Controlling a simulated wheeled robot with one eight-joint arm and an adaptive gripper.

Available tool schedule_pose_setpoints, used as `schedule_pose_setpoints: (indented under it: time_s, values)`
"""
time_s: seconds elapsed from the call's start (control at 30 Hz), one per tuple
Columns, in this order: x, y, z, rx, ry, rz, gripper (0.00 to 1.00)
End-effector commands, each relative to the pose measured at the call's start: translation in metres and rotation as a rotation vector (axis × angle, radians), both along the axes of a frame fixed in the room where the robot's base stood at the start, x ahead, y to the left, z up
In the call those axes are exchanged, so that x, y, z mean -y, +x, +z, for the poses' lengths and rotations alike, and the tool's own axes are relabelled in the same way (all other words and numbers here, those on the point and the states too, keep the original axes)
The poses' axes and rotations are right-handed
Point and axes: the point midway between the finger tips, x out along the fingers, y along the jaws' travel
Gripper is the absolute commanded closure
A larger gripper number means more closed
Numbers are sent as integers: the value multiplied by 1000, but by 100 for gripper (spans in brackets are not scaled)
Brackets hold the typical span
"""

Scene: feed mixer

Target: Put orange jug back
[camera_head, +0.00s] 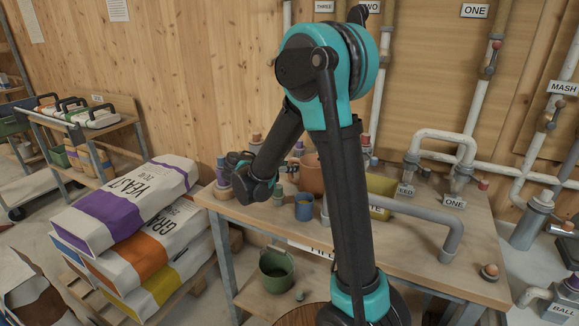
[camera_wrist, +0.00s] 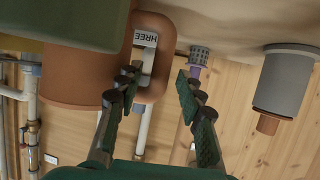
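The orange-brown jug (camera_head: 313,178) stands on the workbench, partly hidden behind my arm in the head view. In the wrist view, which is upside down, the jug (camera_wrist: 75,78) fills the left side. Its looped handle (camera_wrist: 164,70) points toward the right there. My gripper (camera_wrist: 158,82) is open and empty, with its two fingers on either side of part of the handle in the picture. I cannot tell how far the handle is from the fingertips. In the head view my gripper (camera_head: 286,168) is small and close to the jug's left side.
A green container (camera_wrist: 70,20) is close in front of the jug in the wrist view. A grey cylinder (camera_wrist: 284,82) and a purple-grey bottle (camera_wrist: 197,60) stand nearby. A blue jug (camera_head: 303,208) is on the bench (camera_head: 410,240); pipes are behind. A green bucket (camera_head: 276,272) stands below.

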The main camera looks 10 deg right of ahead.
Motion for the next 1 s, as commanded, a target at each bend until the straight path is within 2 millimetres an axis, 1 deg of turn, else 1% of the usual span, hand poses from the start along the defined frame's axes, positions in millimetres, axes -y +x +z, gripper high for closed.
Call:
schedule_pose_setpoints:
  time_s: [0.03,0.2,0.6,0.8,1.0]
  values:
    - [-8,-6,4,0,0,5,62]
    - [-34,-31,12,0,0,6,62]
    - [-93,-84,44,0,0,5,62]
    - [-108,-98,53,0,0,3,62]
    - [-113,-103,56,0,0,1,62]
